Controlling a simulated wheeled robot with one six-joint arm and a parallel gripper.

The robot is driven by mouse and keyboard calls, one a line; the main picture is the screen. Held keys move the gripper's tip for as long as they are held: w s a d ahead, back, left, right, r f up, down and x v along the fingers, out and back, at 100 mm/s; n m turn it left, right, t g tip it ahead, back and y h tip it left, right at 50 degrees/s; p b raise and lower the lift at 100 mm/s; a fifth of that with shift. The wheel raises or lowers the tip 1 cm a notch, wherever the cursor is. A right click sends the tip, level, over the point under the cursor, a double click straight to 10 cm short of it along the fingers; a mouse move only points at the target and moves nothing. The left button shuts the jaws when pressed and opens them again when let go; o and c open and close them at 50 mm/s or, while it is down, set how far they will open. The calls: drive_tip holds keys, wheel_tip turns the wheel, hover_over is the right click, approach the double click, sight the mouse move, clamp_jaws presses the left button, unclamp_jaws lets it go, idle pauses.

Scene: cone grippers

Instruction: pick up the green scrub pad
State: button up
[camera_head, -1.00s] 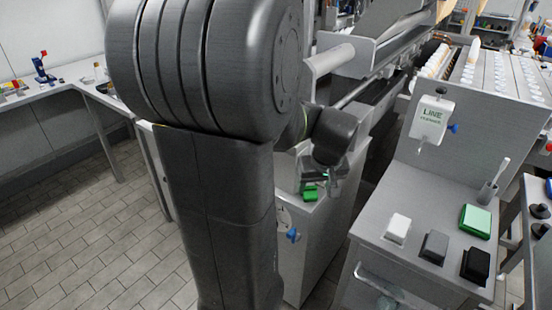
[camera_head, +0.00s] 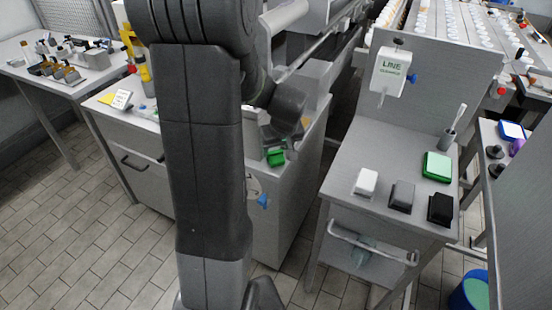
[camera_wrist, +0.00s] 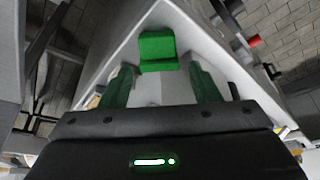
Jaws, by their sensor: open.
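A small bright green block, which looks like the scrub pad (camera_wrist: 157,50), rests on a pale grey surface in the wrist view, near the far edge. My gripper (camera_wrist: 162,86) has its two dark green fingers spread apart. The block is beyond their tips, roughly centred between them, with a gap. In the head view, my gripper (camera_head: 288,140) is low over the grey cabinet behind my arm. A green patch, seemingly the same pad (camera_head: 275,157), shows just under it; the fingers are hard to make out there.
A bucket (camera_head: 470,293) is on the floor.

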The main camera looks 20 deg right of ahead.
sight(276, 155)
drive_tip(key=shift+x, duration=2.35)
drive_tip(key=shift+s, duration=0.15)
drive_tip(key=shift+c, duration=0.3)
drive_tip(key=c, duration=0.8)
drive_tip(key=shift+o, duration=0.2)
wheel_tip(276, 155, up, 28)
drive_tip(key=p, duration=0.2)
